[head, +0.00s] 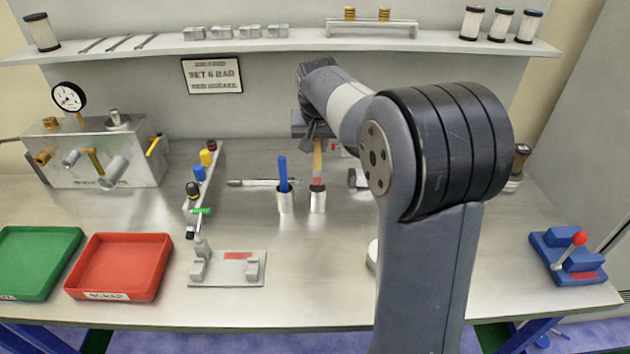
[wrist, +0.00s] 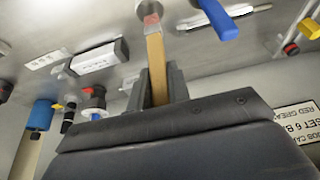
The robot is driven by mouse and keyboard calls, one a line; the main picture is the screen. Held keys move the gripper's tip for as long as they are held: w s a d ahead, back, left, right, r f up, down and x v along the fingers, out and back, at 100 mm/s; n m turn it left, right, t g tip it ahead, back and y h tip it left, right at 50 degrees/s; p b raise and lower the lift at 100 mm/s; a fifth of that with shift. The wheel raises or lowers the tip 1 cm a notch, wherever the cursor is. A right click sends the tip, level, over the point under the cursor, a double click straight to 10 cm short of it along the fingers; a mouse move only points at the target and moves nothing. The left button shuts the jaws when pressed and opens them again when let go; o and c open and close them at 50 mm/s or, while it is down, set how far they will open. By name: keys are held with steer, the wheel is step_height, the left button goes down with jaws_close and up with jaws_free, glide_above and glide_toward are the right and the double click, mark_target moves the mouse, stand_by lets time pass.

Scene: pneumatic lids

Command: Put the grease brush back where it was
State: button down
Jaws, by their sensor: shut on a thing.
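The grease brush (head: 318,160) has a flat wooden handle and a red band near its lower end. It stands about upright, with its lower end at the mouth of the right-hand metal cup (head: 317,201). I cannot tell how deep it sits in the cup. My gripper (head: 314,138) is above the cup, shut on the upper handle. In the wrist view the handle (wrist: 156,66) runs between the two dark fingers (wrist: 158,92), and the red band is at the cup (wrist: 147,9). The bristles are hidden.
A second cup (head: 285,203) with a blue-handled tool (head: 283,172) stands just left. A metal pen-like tool (head: 250,183) lies behind it. A valve rail (head: 203,180) and a bracket plate (head: 228,280) are further left. The bench front centre is clear. A shelf (head: 290,45) hangs above.

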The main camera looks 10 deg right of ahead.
mark_target(317, 167)
step_height(317, 167, down, 8)
steer(key=shift+r+p, duration=0.15)
steer(key=shift+p, duration=0.2)
steer(key=c, duration=1.3)
jaws_free()
steer(key=shift+c, duration=0.2)
steer(key=shift+r, duration=0.2)
steer(key=b+v, duration=0.1)
steer(key=v, duration=1)
steer(key=shift+s+r, duration=0.15)
steer(key=shift+r, duration=0.15)
